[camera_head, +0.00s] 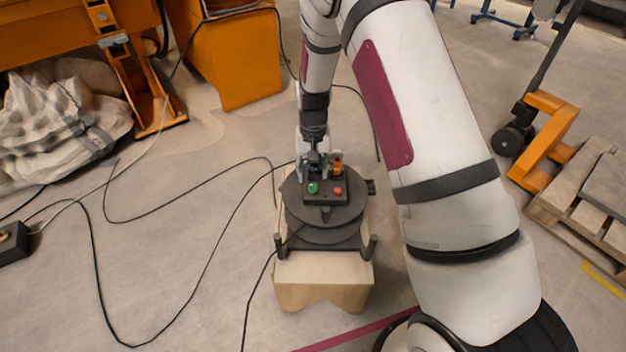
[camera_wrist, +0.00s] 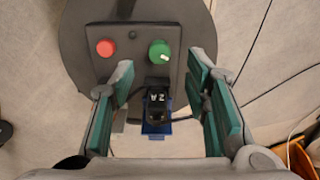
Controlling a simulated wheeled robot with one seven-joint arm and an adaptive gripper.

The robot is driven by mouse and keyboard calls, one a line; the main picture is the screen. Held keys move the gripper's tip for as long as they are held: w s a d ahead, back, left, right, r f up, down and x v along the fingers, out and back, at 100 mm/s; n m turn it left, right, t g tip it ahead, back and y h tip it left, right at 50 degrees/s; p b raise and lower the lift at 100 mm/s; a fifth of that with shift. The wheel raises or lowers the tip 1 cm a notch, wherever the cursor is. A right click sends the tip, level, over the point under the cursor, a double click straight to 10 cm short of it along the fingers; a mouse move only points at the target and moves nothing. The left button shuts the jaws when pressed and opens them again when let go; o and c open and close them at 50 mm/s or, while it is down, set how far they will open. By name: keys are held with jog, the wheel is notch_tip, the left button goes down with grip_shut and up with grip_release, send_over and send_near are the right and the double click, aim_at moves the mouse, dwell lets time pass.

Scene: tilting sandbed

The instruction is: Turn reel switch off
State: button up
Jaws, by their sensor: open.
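The dark round cable reel (camera_head: 345,213) lies flat on a wooden block, with a dark control panel (camera_head: 325,197) on top. The panel has a green knob (camera_head: 313,188) and a red button (camera_head: 337,191). In the wrist view the green knob (camera_wrist: 160,52) shows a pale mark at its lower right; the red button (camera_wrist: 106,47) is to its left. My gripper (camera_wrist: 161,68) is open, its green-padded fingers either side of a black plug (camera_wrist: 157,103) in a blue socket (camera_wrist: 157,127). The green knob appears between and just beyond the fingertips. Contact cannot be told.
The wooden block (camera_head: 322,282) supports the reel. Black cables (camera_head: 205,262) run over the floor at left. An orange cabinet (camera_head: 237,62) stands behind, a grey heap (camera_head: 60,115) at left, and an orange pallet jack (camera_head: 548,140) with a pallet (camera_head: 575,195) at right.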

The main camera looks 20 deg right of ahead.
aim_at(313, 185)
notch_tip(313, 185, up, 7)
dwell(0.3)
dwell(0.4)
